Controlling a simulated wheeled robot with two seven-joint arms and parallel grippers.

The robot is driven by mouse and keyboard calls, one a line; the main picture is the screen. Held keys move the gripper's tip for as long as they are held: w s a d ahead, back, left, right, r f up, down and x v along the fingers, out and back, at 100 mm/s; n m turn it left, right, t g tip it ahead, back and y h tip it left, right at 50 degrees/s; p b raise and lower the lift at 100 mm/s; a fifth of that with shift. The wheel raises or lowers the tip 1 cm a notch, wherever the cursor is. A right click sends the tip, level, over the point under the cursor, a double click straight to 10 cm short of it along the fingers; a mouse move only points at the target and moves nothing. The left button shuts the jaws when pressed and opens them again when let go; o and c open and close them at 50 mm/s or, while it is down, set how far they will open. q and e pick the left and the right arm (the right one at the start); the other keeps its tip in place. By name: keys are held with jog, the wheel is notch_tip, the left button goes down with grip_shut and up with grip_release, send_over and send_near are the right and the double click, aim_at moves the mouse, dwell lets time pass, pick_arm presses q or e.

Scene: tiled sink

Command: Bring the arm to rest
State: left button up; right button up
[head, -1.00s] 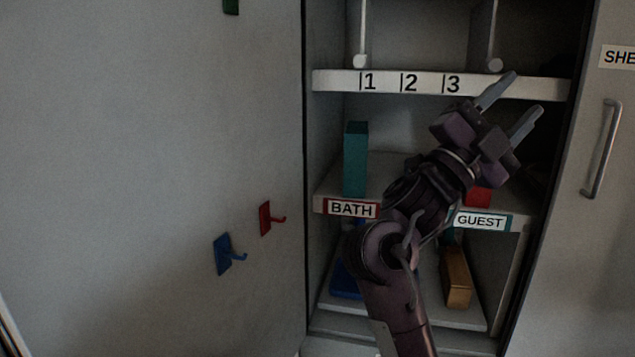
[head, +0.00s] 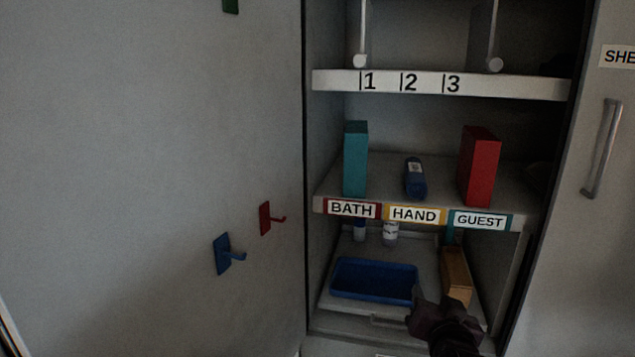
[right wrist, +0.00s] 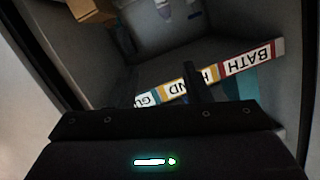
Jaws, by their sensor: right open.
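My right gripper (head: 432,312) is low in the head view, in front of the cabinet's lower shelf, near the right end of a blue tray (head: 374,281). It is open, and I see nothing held in it. Its fingers are dark and hard to make out in the head view. In the right wrist view, a dark finger (right wrist: 191,82) shows in front of the label strip (right wrist: 212,75), which appears upside down. My left gripper is not in view.
Below are two small bottles and a tan box (head: 456,276). Hooks (head: 223,254) stick out from the left panel, and a handle (head: 602,150) is at right.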

jog(key=s+a+f+n+g+y, duration=0.1)
jog(key=s+f+n+g, duration=0.4)
jog(key=s+f, duration=0.65)
jog(key=s+a+f+n+g+y, duration=0.1)
jog(key=s+f+n+g, duration=0.1)
jog(key=s+f+g, duration=0.95)
jog(key=s+f+t, duration=0.1)
jog(key=s+f, duration=0.2)
jog(key=f, duration=1.1)
jog(key=s+f+t, duration=0.2)
jog(key=s+f, duration=0.1)
jog(key=f, duration=1.2)
jog(key=s+d+f, duration=0.2)
jog(key=s+f, duration=0.6)
jog(key=s, duration=0.1)
jog(key=s+d+f+g, duration=0.1)
jog(key=s+f, duration=0.7)
jog(key=s, duration=0.2)
jog(key=shift+d, duration=0.4)
